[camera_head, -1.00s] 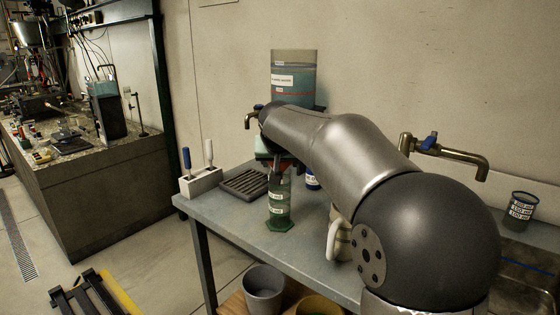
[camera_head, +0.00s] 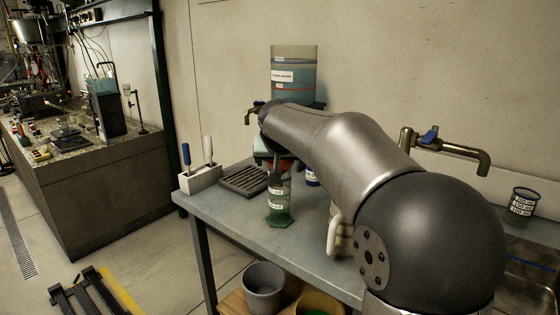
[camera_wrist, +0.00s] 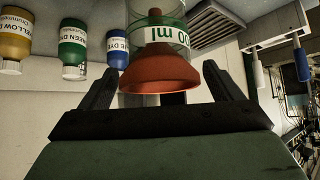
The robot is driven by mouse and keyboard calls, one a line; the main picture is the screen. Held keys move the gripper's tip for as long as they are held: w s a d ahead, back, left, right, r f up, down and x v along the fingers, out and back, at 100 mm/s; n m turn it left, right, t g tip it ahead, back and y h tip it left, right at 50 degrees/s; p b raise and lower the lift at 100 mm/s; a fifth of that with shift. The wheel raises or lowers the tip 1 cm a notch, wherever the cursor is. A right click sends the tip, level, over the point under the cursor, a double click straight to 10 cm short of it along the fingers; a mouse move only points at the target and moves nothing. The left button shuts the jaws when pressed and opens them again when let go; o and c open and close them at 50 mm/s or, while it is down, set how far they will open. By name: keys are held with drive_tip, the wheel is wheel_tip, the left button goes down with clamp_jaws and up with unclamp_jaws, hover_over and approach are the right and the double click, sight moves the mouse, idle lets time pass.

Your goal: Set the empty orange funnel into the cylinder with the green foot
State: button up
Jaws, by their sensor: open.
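The orange funnel (camera_wrist: 160,72) sits upright in the mouth of the clear cylinder (camera_wrist: 165,40), which shows upside down in the wrist view. Its wide rim faces up, and its stem points down into the cylinder. My gripper (camera_wrist: 160,66) is open, with one finger on each side of the funnel and gaps between. In the head view the cylinder (camera_head: 280,198) stands upright on its green foot (camera_head: 279,221) near the bench's front edge. A strip of the orange funnel (camera_head: 285,166) shows above it, partly hidden by my gripper and arm.
A dark slotted rack (camera_head: 245,181) and a white holder (camera_head: 201,180) with two handled tools stand left of the cylinder. Yellow, green and blue dye bottles (camera_wrist: 73,50) stand nearby. A tank (camera_head: 293,78) with a tap is behind. A white-handled jug (camera_head: 338,235) is to the right.

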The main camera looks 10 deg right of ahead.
drive_tip(key=p+v, duration=0.1)
drive_tip(key=v, duration=1.5)
drive_tip(key=shift+s+r, duration=0.25)
drive_tip(key=shift+r, duration=0.05)
drive_tip(key=shift+a, duration=0.1)
drive_tip(key=s+f+n+g+p, duration=0.1)
drive_tip(key=s+f+g+p, duration=0.1)
drive_tip(key=s+f+p, duration=0.3)
drive_tip(key=s+d+f+n+g+y+p, duration=0.1)
drive_tip(key=s+f+g+p, duration=0.2)
drive_tip(key=s, duration=1)
drive_tip(key=s+f+n+g+y+p, duration=0.1)
drive_tip(key=s+f+g+p, duration=0.2)
drive_tip(key=s+f+p, duration=0.4)
wheel_tip(320, 180, down, 3)
drive_tip(key=shift+s+d+f, duration=0.2)
drive_tip(key=shift+s, duration=1)
